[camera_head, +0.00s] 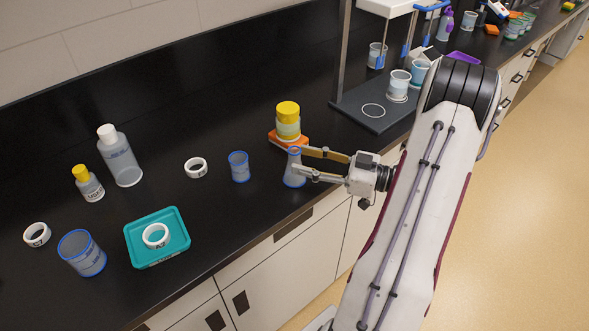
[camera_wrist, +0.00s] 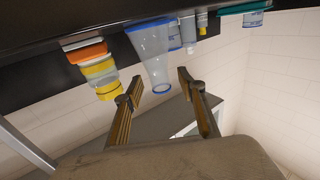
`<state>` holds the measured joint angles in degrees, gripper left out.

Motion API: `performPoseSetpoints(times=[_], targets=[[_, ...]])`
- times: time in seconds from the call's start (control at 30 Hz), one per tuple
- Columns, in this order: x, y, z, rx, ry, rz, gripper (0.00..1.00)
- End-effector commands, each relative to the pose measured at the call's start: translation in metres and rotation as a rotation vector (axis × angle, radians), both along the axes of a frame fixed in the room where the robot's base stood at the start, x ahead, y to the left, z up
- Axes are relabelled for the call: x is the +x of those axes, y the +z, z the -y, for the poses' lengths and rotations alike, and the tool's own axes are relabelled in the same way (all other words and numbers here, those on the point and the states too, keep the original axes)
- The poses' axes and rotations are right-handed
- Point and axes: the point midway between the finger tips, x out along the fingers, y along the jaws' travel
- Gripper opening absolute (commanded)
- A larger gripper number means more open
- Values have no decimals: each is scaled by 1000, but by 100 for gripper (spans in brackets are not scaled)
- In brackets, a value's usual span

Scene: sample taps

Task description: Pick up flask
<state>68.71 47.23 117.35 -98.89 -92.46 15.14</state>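The flask (camera_head: 294,179) is clear with a blue-edged rim and base and stands upright on the black bench near its front edge. In the wrist view, which is upside down, the flask (camera_wrist: 149,42) hangs from the bench with its narrow neck between the two fingertips. My gripper (camera_head: 299,160) reaches in from the right at the flask's upper part. In the wrist view my gripper (camera_wrist: 160,77) is open, with gaps beside the neck; I cannot tell whether either finger touches it.
A yellow-lidded jar (camera_head: 288,124) on an orange block (camera_head: 272,139) stands just behind the flask. A blue-rimmed beaker (camera_head: 239,167) stands to its left. Further left are a teal tray (camera_head: 142,261) with a white ring, a large beaker (camera_head: 83,256) and bottles. A stand (camera_head: 368,112) is behind right.

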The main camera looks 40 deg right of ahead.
Motion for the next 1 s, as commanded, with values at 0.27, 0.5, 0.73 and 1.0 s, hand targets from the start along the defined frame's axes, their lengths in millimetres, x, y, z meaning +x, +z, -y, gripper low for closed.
performPoseSetpoints(times=[0.27,0.5,0.73,1.0], targets=[[24,1,-13,1,1,-1,40],[30,1,-15,-1,-1,-1,40],[29,2,-15,0,-1,0,40],[29,2,-15,0,-1,0,17]])
